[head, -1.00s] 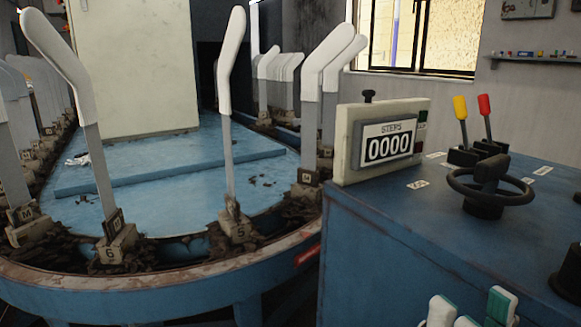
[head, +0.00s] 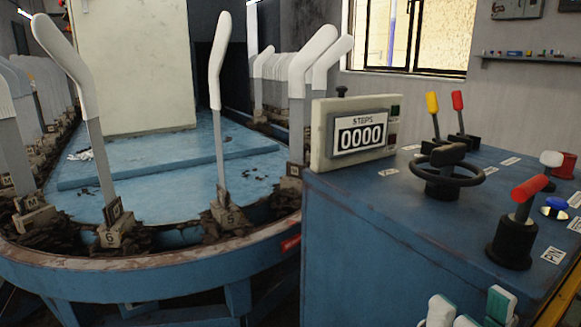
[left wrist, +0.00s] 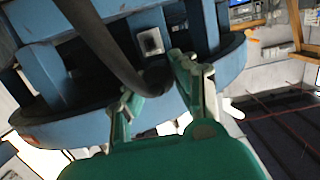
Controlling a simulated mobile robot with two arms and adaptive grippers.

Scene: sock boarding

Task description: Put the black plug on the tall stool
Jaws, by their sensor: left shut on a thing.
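In the left wrist view, my left gripper (left wrist: 160,92) has green fingers shut on a dark piece (left wrist: 155,80) at the end of a thick, black, curved length. It appears to be the black plug, but its shape is mostly hidden between the fingers. The left gripper is outside the head view. My right gripper (head: 470,308) shows at the bottom of the head view, with white and green fingers apart and nothing seen between them.
A blue console (head: 400,240) fills the right, carrying a counter box (head: 358,133) reading 0000, a black handwheel (head: 445,172) and a red-topped lever (head: 520,215). A blue oval machine (head: 150,268) with upright white sock forms (head: 217,60) stands at left. Dark floor (left wrist: 280,130) shows in the wrist view.

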